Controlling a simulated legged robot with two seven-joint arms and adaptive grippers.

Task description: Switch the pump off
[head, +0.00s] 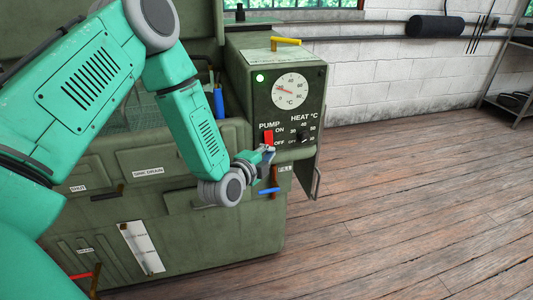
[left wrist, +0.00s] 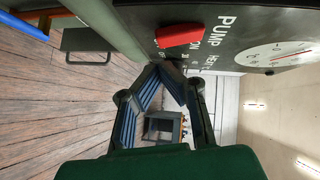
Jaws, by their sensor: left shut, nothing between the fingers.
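The red pump switch (head: 268,137) is on the dark control panel (head: 305,100) of the green machine, beside the white words PUMP, ON and OFF. It also shows in the left wrist view (left wrist: 180,35), close to the fingertips. I cannot tell surely which way it is tipped. A green lamp (head: 259,78) glows above it. My left gripper (head: 269,152) is just below the switch, at the panel's lower edge. In the left wrist view its fingers (left wrist: 162,74) come together, shut and empty; I cannot tell whether they touch the switch. My right gripper is not in view.
A dial gauge (head: 291,91) and a black heat knob (head: 303,137) share the panel. A rounded green rail (head: 298,153) runs below it. A blue-handled lever (head: 269,191) hangs under the gripper. Wooden floor (head: 410,190) to the right is clear.

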